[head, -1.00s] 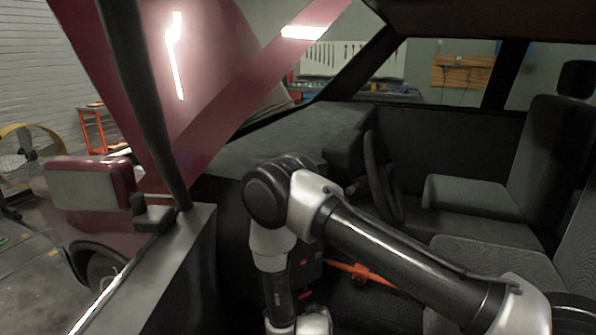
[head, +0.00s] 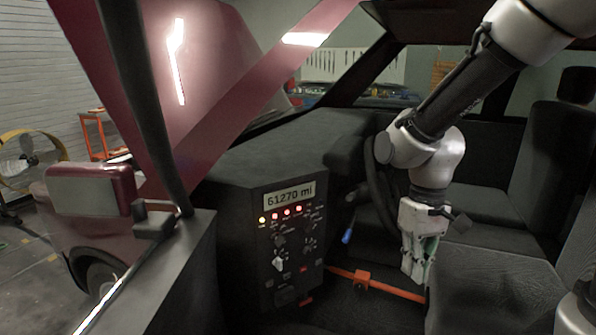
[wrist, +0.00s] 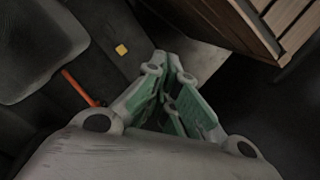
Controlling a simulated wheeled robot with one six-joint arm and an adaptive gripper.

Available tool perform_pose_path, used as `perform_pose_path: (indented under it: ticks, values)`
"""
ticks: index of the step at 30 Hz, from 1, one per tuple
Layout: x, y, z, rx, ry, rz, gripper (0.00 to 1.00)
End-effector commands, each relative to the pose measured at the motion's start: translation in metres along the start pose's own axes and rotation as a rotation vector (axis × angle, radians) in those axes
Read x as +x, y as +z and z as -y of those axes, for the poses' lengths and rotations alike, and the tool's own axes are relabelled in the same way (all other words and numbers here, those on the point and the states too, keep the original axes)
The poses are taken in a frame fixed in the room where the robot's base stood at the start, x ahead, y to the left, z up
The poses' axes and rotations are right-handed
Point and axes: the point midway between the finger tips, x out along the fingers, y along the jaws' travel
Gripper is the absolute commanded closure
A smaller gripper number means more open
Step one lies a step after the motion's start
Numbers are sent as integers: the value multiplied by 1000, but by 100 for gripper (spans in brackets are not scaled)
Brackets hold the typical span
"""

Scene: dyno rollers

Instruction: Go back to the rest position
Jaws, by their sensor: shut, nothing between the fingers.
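My gripper (head: 416,268) hangs fingers down inside the car, in front of the seats and right of the dash panel. It also shows in the wrist view (wrist: 167,62), its green-lined fingers shut with nothing between them. My arm reaches in from the upper right and bends down near the steering wheel (head: 378,190). The dash panel (head: 290,245) is in clear view, with a display reading 61270 mi, a row of small lit lamps, and several knobs and switches below.
An orange bar (head: 375,285) runs low across the cabin below my gripper. The seats (head: 490,280) fill the right side. The open door with a mirror (head: 90,188) is at the left. A blue-tipped stalk (head: 348,235) sits beside the wheel.

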Motion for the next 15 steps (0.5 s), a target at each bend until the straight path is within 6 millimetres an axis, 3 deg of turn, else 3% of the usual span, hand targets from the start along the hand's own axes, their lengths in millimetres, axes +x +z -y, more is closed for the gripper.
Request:
perform_pose_path:
  ticks: [1, 6, 15]
  values:
    - [-19, 16, -14, 22, 9, -32, 100]
    - [-66, 67, -52, 99, 54, -160, 100]
    - [-124, 117, -84, 264, 102, -470, 100]
